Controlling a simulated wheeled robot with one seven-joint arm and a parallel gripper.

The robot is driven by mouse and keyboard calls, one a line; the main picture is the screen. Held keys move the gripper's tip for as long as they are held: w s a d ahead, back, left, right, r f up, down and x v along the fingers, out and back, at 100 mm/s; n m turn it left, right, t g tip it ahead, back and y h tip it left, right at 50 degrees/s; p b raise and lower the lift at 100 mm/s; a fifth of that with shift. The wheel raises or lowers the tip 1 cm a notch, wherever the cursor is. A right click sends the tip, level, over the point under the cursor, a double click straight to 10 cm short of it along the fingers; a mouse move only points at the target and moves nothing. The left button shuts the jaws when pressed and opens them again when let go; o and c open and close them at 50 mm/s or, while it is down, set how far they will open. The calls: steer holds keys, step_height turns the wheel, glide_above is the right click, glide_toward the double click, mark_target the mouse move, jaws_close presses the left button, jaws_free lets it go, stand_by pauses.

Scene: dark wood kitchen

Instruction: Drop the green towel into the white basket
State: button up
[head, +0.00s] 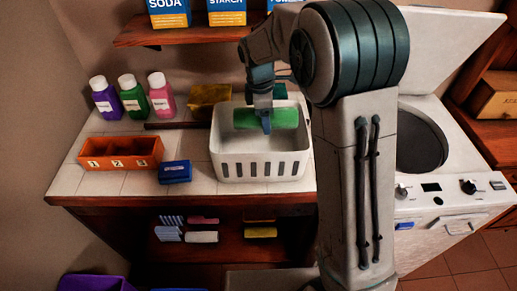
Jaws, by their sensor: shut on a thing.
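The green towel (284,118) is a rolled green cylinder. It shows in the upper part of the white basket's opening in the head view. The white basket (262,166) stands on the tiled counter and has slots along its front wall. My gripper (266,122) points down over the basket and is shut on the towel. The towel lies within the basket's outline; I cannot tell whether it touches the basket's floor. My arm hides the area right of the basket.
An orange numbered box (120,153), a blue box (175,172) and several bottles (133,97) stand left of the basket. A yellow box (208,99) is behind it. A shelf (190,36) with boxes hangs above. An open washing machine (440,235) stands right.

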steer(key=shift+f+b, duration=0.3)
steer(key=shift+f, duration=0.45)
steer(key=o, duration=1.2)
steer(key=shift+c, duration=0.2)
steer(key=shift+r, duration=0.1)
steer(key=r, duration=0.4)
steer(key=a+r, duration=0.1)
steer(key=r, duration=0.8)
steer(key=shift+a+r+b, duration=0.3)
steer(key=shift+a+b, duration=0.05)
steer(key=shift+s, duration=0.1)
